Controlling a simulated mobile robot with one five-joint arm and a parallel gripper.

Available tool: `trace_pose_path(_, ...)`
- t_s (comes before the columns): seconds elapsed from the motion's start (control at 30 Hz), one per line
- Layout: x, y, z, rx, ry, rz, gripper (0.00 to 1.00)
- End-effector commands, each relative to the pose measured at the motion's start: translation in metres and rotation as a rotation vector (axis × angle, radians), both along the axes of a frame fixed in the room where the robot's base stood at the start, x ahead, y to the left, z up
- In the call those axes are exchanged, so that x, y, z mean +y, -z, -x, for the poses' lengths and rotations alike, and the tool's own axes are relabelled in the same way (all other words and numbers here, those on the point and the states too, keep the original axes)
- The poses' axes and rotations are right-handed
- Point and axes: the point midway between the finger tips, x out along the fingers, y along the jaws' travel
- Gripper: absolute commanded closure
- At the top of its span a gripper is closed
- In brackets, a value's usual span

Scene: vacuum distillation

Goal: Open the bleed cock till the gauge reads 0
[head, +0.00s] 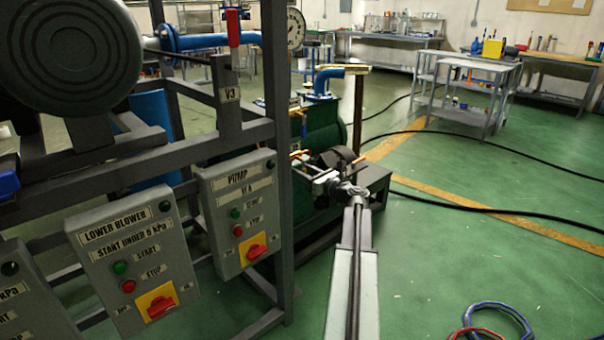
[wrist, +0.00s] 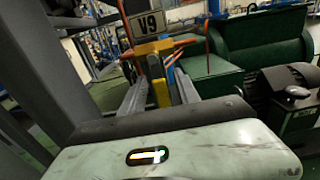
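In the wrist view a yellow lever handle (wrist: 160,92) hangs under a plate marked V9 (wrist: 149,25); it looks like the bleed cock, though its body is mostly hidden. My gripper (wrist: 159,88) has its two grey fingers on either side of this handle. The fingers look apart, with narrow gaps beside the handle; whether either touches it I cannot tell. In the head view my gripper (head: 322,182) is far out by the green pump unit, and the handle is too small to make out there. The round white gauge (head: 296,28) shows at the top; its reading is not legible.
A grey frame post (head: 283,130) stands left of my arm, carrying the PUMP panel (head: 237,212) and LOWER BLOWER panel (head: 133,262). A red lever (head: 233,27) sits above the V3 plate. The green pump tank (head: 325,125) is behind my gripper. Floor to the right is open, with black hoses.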

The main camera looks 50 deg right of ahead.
Motion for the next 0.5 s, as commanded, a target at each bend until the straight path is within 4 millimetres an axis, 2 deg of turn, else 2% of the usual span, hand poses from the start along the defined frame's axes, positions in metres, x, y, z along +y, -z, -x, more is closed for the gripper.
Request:
trace_pose_path(0.2, -0.0007, 0.0, 0.0004, 0.0, 0.001, 0.0, 0.62)
trace_pose_path(0.33, -0.0009, 0.0, 0.0007, 0.0, 0.002, 0.0, 0.98)
trace_pose_path(0.5, -0.001, 0.0, 0.0009, 0.0, 0.002, 0.0, 1.0)
